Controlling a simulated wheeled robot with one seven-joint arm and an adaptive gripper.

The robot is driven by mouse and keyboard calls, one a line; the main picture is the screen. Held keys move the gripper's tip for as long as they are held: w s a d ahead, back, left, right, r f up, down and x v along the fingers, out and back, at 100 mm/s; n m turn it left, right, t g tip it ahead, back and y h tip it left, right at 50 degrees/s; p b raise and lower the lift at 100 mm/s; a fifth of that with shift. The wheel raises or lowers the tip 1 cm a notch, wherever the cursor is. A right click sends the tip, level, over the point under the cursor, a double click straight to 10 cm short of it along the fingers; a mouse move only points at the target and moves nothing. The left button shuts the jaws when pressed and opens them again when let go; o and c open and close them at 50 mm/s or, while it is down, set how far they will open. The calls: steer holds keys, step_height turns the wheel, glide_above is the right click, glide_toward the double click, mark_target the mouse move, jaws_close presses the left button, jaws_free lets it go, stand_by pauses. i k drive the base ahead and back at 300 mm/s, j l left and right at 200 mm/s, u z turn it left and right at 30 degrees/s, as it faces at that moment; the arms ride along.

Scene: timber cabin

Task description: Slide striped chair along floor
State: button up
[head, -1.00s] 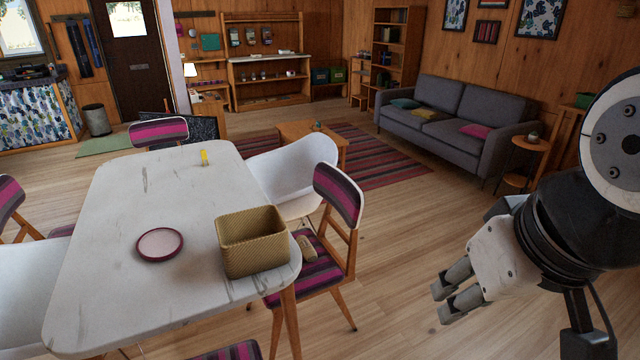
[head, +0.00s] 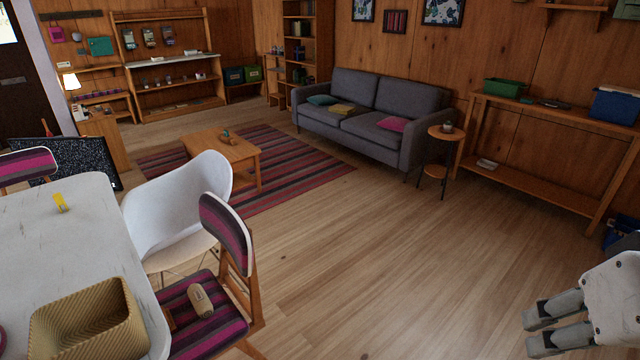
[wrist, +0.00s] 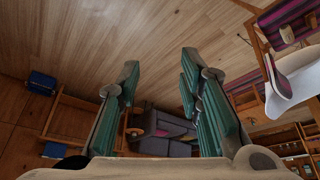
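The striped chair (head: 228,236) has a wooden frame with a pink, purple and dark striped back and seat. It stands at the right side of the white table in the head view, and a tan cylindrical object (head: 201,301) lies on its seat. Striped upholstery also shows at the upper right of the wrist view (wrist: 285,22). A second striped chair (head: 27,166) is at the far left. My gripper (head: 534,335) is at the lower right of the head view, well apart from the chair. In the wrist view its fingers (wrist: 158,82) are spread with nothing between them.
A white table (head: 60,240) carries a woven basket (head: 88,318) and a small yellow object (head: 60,203). A white chair (head: 180,208) stands beside the striped one. A coffee table (head: 222,153), grey sofa (head: 365,125) and side table (head: 440,160) are behind. Open floor lies right of the chair.

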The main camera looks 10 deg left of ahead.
mark_target(196, 338)
steer(key=i+u, duration=0.1)
steer(key=i, duration=0.35)
steer(key=i+l+u, duration=0.1)
steer(key=i, duration=0.4)
steer(key=i+l+u, duration=0.1)
steer(key=i, duration=0.35)
steer(key=i+l+u, duration=0.15)
steer(key=i, duration=0.3)
steer(key=u, duration=0.2)
steer(key=i+l, duration=0.05)
